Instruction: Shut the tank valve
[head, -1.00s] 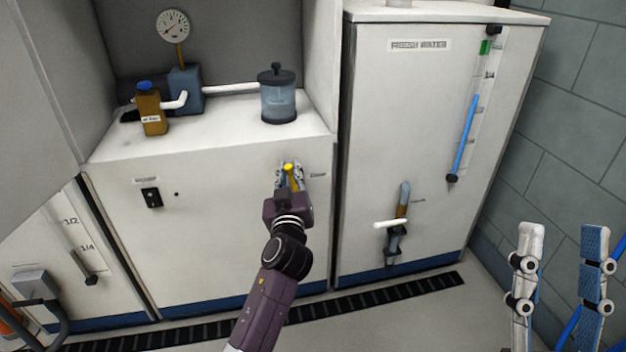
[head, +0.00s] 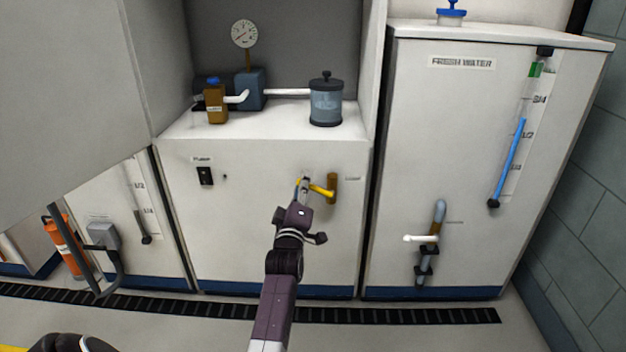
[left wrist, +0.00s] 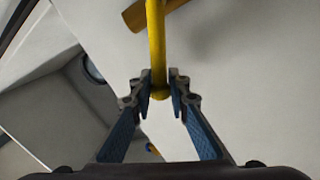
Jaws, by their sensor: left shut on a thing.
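A brass valve body (head: 332,187) with a yellow lever (head: 320,190) is on the front of the white pump cabinet. The lever points left from the body, roughly level; the small label beside it is too small to read. My left gripper (head: 303,187) is at the lever's free end. In the left wrist view, its fingertips (left wrist: 159,92) are shut on the end of the yellow lever (left wrist: 156,45), and part of the brass body (left wrist: 150,12) shows at the top. My right gripper is not in view.
The fresh water tank (head: 400,130) stands to the right, with a white-handled tap (head: 420,238) low on its front and a blue sight tube (head: 508,160). A glass canister (head: 326,102) stands on the cabinet top. A dark floor grate (head: 250,309) runs along the cabinets.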

